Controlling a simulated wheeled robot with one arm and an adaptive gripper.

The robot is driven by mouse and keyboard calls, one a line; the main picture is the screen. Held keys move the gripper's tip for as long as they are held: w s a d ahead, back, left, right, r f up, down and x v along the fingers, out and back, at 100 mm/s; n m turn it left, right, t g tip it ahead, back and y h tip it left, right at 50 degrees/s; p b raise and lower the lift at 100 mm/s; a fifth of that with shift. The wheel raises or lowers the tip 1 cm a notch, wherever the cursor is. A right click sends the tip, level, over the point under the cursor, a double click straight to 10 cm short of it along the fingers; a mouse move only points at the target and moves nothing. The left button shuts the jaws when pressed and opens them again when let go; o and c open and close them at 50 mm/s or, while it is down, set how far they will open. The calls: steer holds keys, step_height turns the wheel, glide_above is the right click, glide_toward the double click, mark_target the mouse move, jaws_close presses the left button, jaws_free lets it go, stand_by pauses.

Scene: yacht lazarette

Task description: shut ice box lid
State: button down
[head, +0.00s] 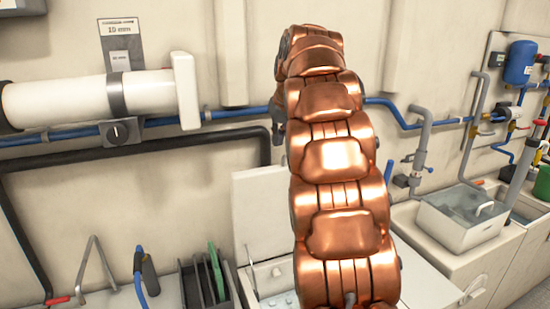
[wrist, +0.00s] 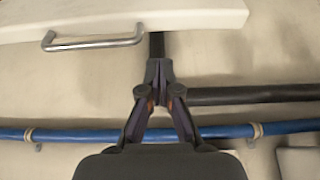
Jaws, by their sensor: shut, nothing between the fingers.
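The ice box lid (head: 259,208) is a white panel standing raised against the back wall, partly hidden behind my arm in the head view. Below it the ice box (head: 268,272) is open, with pale contents at the bottom edge of the picture. In the wrist view, a white panel that appears to be the lid (wrist: 190,18) fills the top, with a metal bar handle (wrist: 95,42). My gripper (wrist: 158,68) is shut and empty, to the right of the handle and apart from it in the picture. My arm hides most of the gripper in the head view.
A blue pipe (head: 235,114) and a black pipe (head: 200,135) run along the wall behind the lid. A rack with a green board (head: 216,270) stands left of the box. A sink basin (head: 460,222) is at the right.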

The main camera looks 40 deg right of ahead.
steer(key=shift+w+d+p+x, duration=0.15)
steer(key=shift+p+x, duration=0.25)
steer(key=shift+x, duration=1.25)
steer(key=shift+d+p+x, duration=0.25)
steer(key=shift+p+x, duration=0.2)
steer(key=shift+x, duration=1.2)
steer(key=shift+w+d+p+x, duration=0.1)
steer(key=shift+d+p+x, duration=0.25)
steer(key=shift+x, duration=1.3)
steer(key=shift+s+a+r, duration=0.15)
